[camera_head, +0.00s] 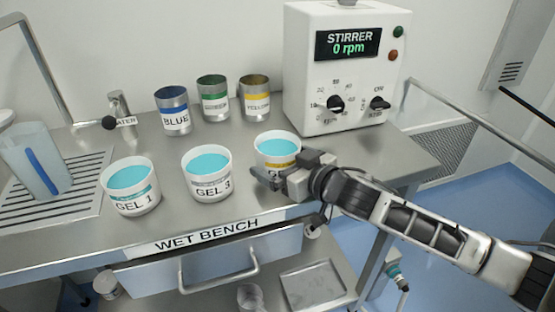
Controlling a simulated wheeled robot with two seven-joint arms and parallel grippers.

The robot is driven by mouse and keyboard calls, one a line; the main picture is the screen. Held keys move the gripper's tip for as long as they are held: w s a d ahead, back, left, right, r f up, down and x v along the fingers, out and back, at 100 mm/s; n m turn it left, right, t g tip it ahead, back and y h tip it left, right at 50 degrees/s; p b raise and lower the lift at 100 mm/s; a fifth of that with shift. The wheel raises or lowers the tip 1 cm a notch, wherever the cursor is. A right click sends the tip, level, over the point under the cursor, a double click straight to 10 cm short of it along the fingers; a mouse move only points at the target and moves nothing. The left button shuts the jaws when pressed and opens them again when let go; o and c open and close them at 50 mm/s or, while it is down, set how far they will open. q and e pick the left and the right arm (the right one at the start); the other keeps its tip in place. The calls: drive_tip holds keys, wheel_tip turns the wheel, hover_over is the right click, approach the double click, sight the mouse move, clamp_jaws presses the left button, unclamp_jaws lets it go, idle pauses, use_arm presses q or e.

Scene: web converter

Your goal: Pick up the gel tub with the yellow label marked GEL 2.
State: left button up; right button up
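The gel tub with the yellow label (277,144) stands on the bench at the right end of a row of three white tubs with blue gel. My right gripper (279,169) is at its front right side and covers the lower part of the tub and most of its label, so the number is hidden. The gripper's fingers look apart; whether they touch the tub I cannot tell. The tub marked GEL 3 (208,176) stands to its left, and the tub marked GEL 1 (131,187) farther left. My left gripper is not in view.
Blue (173,111), green (213,98) and yellow (255,98) labelled metal cans stand behind the tubs. The stirrer box (344,70) stands close behind the right tub. A clear jug (36,160) stands on the drain at left. The bench edge (205,235) is in front.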

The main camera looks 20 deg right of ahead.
drive_tip(key=c, duration=1.1)
drive_tip(key=shift+r, duration=0.1)
drive_tip(key=shift+c, duration=0.2)
